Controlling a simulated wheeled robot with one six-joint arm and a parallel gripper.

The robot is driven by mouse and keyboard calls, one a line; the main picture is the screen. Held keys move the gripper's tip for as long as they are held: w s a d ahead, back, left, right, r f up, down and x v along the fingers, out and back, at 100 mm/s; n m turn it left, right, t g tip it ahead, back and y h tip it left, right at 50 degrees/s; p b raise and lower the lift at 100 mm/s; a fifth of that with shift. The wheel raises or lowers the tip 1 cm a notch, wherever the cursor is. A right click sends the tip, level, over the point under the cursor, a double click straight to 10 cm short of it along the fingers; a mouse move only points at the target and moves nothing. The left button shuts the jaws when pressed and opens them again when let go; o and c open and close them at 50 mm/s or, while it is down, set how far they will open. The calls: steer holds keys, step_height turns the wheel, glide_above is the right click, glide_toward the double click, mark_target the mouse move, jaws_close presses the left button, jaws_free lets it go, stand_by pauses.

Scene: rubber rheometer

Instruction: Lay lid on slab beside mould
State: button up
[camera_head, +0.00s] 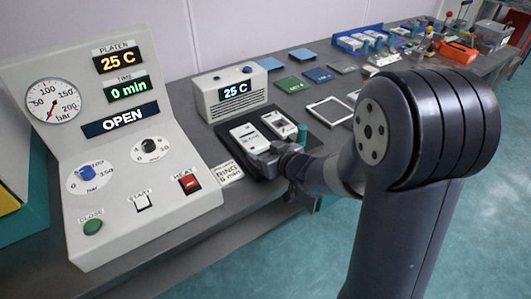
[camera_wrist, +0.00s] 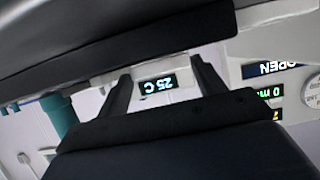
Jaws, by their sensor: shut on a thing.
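A dark slab (camera_head: 226,137) lies on the bench in front of the small grey box with the 25 C display. Two pale rectangular plates are over it, side by side: a left plate (camera_head: 249,136), apparently the lid, and a right plate (camera_head: 279,124), apparently the mould. My gripper (camera_head: 262,163) is at the near end of the left plate, low over the slab, and is shut on the lid. Whether the lid touches the slab is not clear. In the wrist view, the two dark fingers of my gripper (camera_wrist: 164,78) reach up to a pale edge; the grip itself is mostly hidden.
The press control panel (camera_head: 130,140) reading OPEN stands at left. The display box (camera_head: 234,94) is behind the slab. A paper RING label (camera_head: 228,173) lies at the slab's left. Coloured cards and a metal frame (camera_head: 331,111) lie to the right. Further bench is cluttered.

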steer(key=shift+f, duration=0.1)
steer(key=o, duration=1.2)
steer(key=shift+r, duration=0.25)
steer(key=p+v, duration=0.2)
steer(key=v, duration=1)
steer(key=shift+f, duration=0.2)
